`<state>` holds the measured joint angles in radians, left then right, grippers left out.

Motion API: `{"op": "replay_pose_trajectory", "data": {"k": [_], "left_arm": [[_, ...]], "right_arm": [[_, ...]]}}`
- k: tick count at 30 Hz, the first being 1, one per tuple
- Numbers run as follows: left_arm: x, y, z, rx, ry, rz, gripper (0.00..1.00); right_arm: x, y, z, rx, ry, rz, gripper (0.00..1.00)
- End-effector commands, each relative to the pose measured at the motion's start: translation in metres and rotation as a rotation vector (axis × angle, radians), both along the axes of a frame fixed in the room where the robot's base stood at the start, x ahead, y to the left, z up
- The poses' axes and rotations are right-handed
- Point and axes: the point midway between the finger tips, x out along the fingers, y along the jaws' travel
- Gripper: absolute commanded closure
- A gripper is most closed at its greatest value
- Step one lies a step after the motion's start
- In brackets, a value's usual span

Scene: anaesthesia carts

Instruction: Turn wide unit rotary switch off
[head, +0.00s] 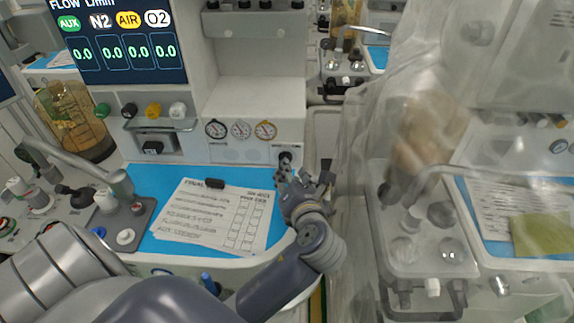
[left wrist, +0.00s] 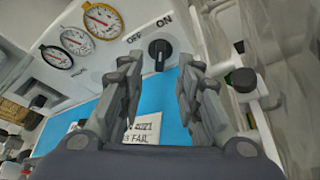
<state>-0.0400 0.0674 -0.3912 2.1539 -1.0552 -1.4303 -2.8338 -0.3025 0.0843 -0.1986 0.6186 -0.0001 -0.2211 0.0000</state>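The rotary switch is a black knob (left wrist: 160,50) on the white front panel, with the labels OFF and ON printed above it in the left wrist view. A pale line on the knob points up, nearer the ON label. In the head view the knob (head: 285,157) shows just beyond my left gripper (head: 290,180). In the left wrist view my left gripper (left wrist: 158,85) is open, its two fingers on either side of the line to the knob. The fingertips look short of the knob, with nothing between them. My right gripper is not in view.
Three round gauges (head: 240,129) sit left of the knob on the panel. A blue work surface (head: 150,185) with a printed checklist (head: 215,215) lies below. A cart under clear plastic (head: 360,200) stands close on the right. A dark knob (left wrist: 241,81) sticks out right of my fingers.

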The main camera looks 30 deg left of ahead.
Motion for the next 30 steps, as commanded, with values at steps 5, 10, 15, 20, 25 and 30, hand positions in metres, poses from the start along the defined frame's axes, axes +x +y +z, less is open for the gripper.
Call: {"op": "replay_pose_trajectory", "data": {"k": [5, 10, 15, 20, 25, 30], "left_arm": [[0.022, 0.023, -0.011, 0.001, 0.000, 0.002, 0.68], [0.036, 0.036, -0.017, -0.001, 0.000, 0.001, 0.68], [0.041, 0.041, -0.019, -0.002, -0.001, 0.000, 0.68], [0.041, 0.041, -0.019, -0.002, -0.001, 0.000, 0.68], [0.041, 0.041, -0.019, -0.001, 0.000, 0.000, 0.91], [0.041, 0.042, -0.019, -0.001, 0.000, 0.001, 1.00]], "right_arm": [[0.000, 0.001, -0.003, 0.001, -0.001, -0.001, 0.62], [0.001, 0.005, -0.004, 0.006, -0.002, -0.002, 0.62], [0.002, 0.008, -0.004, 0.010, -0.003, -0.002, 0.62], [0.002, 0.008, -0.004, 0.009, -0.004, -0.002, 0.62], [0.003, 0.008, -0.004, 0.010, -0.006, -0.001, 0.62], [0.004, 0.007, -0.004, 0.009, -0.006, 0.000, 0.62]]}}
